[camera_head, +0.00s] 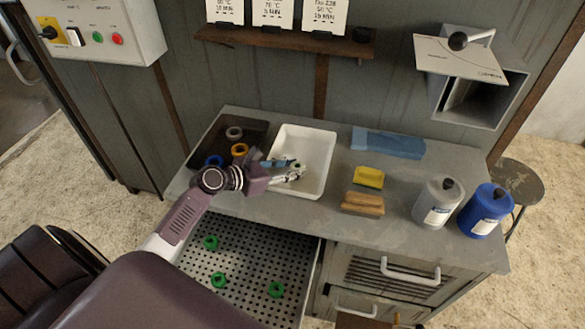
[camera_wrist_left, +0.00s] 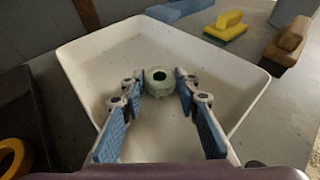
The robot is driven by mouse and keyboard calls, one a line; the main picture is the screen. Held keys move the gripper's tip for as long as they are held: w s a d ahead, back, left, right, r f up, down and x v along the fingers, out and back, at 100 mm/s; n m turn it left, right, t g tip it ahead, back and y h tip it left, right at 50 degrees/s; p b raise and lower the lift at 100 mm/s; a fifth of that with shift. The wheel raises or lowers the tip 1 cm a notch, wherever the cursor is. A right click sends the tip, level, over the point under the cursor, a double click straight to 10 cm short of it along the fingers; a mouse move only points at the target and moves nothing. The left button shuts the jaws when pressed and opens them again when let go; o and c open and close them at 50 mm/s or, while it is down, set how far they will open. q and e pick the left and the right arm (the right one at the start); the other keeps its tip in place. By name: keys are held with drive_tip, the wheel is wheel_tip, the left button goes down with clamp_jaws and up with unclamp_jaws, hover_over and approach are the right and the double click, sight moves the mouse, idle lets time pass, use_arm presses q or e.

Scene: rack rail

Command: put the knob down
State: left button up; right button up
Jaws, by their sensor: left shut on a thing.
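The knob (camera_wrist_left: 159,80), a pale green round piece with a dark hole in its middle, is between the fingertips of my left gripper (camera_wrist_left: 159,84) in the wrist view. Both blue-padded fingers close on its sides. In the head view my left gripper (camera_head: 290,172) is over the white tray (camera_head: 319,150), and the knob is small and mostly hidden by the fingers there. The white tray (camera_wrist_left: 85,68) spreads below the knob in the wrist view. I cannot tell whether the knob touches the tray floor. My right gripper is not in view.
A dark mat with grey, orange (camera_head: 239,150) and blue rings lies left of the tray. A blue cloth (camera_head: 388,144), yellow sponge (camera_head: 369,177), wooden brush (camera_head: 363,203) and white and blue bottles (camera_head: 486,211) stand right. Green rings lie in the open perforated drawer (camera_head: 245,262).

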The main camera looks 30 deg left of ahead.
use_arm(q)
drive_tip(key=o, duration=1.2)
drive_tip(key=shift+c, duration=0.2)
drive_tip(key=shift+s+r, duration=0.1)
drive_tip(key=b+v, duration=0.1)
drive_tip(key=v, duration=1.1)
